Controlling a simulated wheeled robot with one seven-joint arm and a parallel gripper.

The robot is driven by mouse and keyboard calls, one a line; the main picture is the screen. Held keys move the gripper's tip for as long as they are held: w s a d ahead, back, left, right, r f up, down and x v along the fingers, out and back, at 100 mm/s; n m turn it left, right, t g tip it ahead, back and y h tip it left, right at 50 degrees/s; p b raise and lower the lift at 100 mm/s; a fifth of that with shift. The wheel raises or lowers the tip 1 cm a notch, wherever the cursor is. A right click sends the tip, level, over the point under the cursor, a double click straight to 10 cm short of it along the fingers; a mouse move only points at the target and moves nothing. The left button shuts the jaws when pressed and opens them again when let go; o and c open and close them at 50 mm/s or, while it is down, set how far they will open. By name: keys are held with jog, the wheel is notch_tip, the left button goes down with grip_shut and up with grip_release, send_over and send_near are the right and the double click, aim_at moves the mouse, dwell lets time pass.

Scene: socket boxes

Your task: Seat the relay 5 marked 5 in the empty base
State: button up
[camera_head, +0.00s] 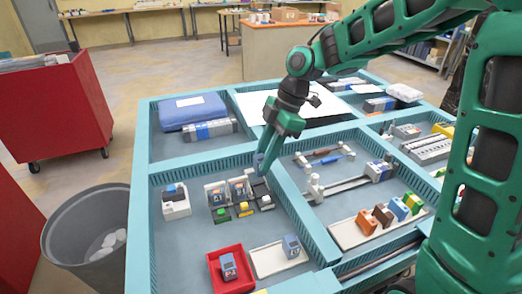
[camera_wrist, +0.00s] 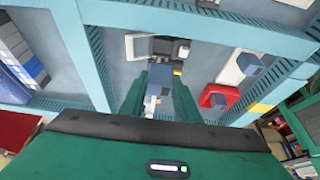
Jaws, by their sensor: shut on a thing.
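My gripper (camera_head: 264,153) is shut on a small blue-grey relay (camera_head: 259,163) and holds it above the right end of a row of relay bases (camera_head: 246,208). In the wrist view the relay (camera_wrist: 157,92) sits between the two green fingers; I cannot read its number. The left and middle bases carry relays with pale, marked faces. The right base (camera_head: 266,201) is below the held relay and partly hidden by the gripper. Yellow and green buttons stand in front of the row. I cannot tell any contact between relay and base.
A red tray (camera_head: 244,285) holds one blue relay; a white tray (camera_head: 262,270) holds another. A white socket with a blue top (camera_head: 175,203) stands left of the row. Teal dividers (camera_head: 290,205) border the compartment. Its front left floor is clear.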

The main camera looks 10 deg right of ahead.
jog(key=shift+a+f, duration=0.1)
jog(key=shift+f, duration=2.55)
jog(key=shift+f, duration=1)
jog(key=o, duration=1.6)
jog(key=shift+r, duration=0.15)
